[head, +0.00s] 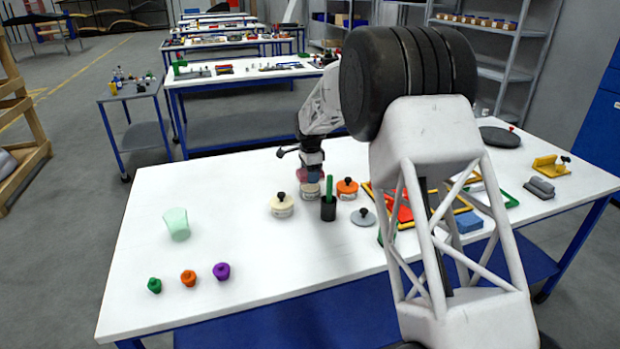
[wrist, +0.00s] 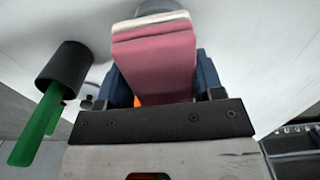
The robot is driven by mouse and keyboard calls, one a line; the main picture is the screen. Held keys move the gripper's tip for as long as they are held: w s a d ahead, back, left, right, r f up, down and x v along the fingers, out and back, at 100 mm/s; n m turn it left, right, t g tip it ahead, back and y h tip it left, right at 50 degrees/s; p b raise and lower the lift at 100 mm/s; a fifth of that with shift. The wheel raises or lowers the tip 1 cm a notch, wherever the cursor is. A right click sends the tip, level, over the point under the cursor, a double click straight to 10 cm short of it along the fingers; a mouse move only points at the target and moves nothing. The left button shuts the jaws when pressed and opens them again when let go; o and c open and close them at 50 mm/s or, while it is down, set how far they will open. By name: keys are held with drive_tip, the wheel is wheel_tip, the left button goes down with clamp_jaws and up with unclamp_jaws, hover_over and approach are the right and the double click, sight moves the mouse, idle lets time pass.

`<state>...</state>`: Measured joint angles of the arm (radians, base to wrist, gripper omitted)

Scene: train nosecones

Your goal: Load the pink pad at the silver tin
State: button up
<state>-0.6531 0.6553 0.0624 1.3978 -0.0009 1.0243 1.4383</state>
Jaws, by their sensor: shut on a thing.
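My gripper (head: 311,174) points down over the table among the tins, its blue fingers shut on the pink pad (wrist: 155,60). The pad is a pink block with a whitish layer at its far end. It also shows between the fingers in the head view (head: 300,174). A pale round tin (head: 311,194), apparently the silver tin, stands lidless directly below the pad; its grey edge shows beyond the pad in the wrist view (wrist: 158,6). I cannot tell whether pad and tin touch. A flat grey lid with a black knob (head: 363,218) lies to the right.
A cream-lidded tin (head: 282,207) and an orange-lidded tin (head: 347,190) flank the gripper. A black cup (head: 328,211) with a green stick stands close in front. A pale green cup (head: 177,225) and small coloured nosecones (head: 188,278) are left. The front middle is clear.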

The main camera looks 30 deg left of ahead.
drive_tip(key=shift+r, duration=1.8)
drive_tip(key=shift+d, duration=0.1)
